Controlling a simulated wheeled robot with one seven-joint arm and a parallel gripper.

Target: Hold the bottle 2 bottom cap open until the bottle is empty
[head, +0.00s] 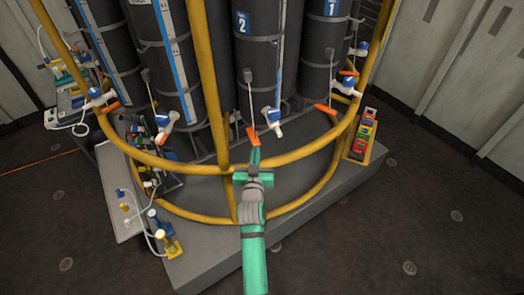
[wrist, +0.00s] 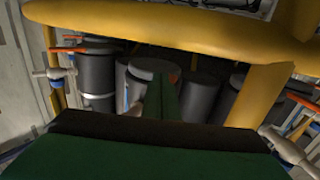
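Bottle 2 (head: 257,45) is a tall black cylinder with a blue "2" label, upright in the rack in the head view. Below it is a blue and white valve (head: 271,118) with an orange lever (head: 252,137). This lever slants more steeply than bottle 1's lever. My gripper (head: 254,154) reaches up from the front, its green fingertips at the lever's lower end. In the wrist view the fingers (wrist: 164,98) lie close together, with a bit of orange near the tips. Whether the lever is between them is not clear. The bottle's contents are hidden.
Yellow rails (head: 295,155) curve around the rack, close to my gripper. Bottle 1 (head: 328,40) stands to the right with its own orange lever (head: 325,108). A yellow stand with coloured items (head: 363,135) is at right, tubes and fittings (head: 160,235) at left. The right floor is clear.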

